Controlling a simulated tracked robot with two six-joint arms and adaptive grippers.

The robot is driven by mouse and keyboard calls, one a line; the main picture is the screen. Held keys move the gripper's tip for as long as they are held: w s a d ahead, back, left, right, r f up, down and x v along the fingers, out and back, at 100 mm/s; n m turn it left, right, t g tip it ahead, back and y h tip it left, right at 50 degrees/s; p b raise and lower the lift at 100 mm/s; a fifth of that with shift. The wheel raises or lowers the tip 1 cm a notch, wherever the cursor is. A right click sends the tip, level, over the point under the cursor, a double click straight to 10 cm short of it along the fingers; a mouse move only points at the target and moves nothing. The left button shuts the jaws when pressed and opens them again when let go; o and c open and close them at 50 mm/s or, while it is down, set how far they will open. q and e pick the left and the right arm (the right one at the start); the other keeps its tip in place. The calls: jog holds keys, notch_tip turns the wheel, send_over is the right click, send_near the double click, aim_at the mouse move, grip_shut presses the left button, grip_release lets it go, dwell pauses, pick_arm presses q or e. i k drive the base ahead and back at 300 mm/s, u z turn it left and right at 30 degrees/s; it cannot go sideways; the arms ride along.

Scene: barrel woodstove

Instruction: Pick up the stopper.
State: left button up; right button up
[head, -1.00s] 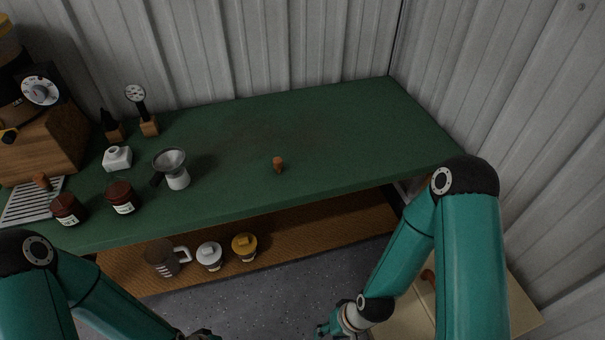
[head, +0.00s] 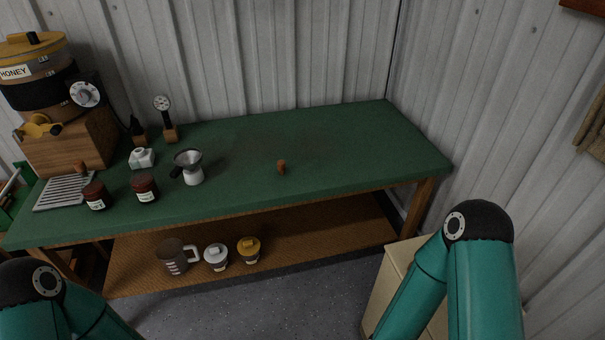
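A small brown cork-like stopper (head: 281,167) stands by itself near the middle of the green tabletop (head: 330,150). A similar brown piece (head: 80,168) is at the far left by the slatted drip tray (head: 63,192); I cannot tell whether it is also a stopper. My teal arms show at the lower left and lower right, but both grippers are out of view below the picture. Neither arm reaches over the table.
A funnel on a white jar (head: 189,166), dark red jars (head: 145,187), a white bottle (head: 142,158) and a honey tank (head: 40,70) crowd the left side. A jug (head: 174,257) and lidded jars are on the lower shelf. The table's right half is clear.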

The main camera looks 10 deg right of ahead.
aim_at(281, 164)
jog(key=u, duration=0.15)
jog(key=i, duration=0.9)
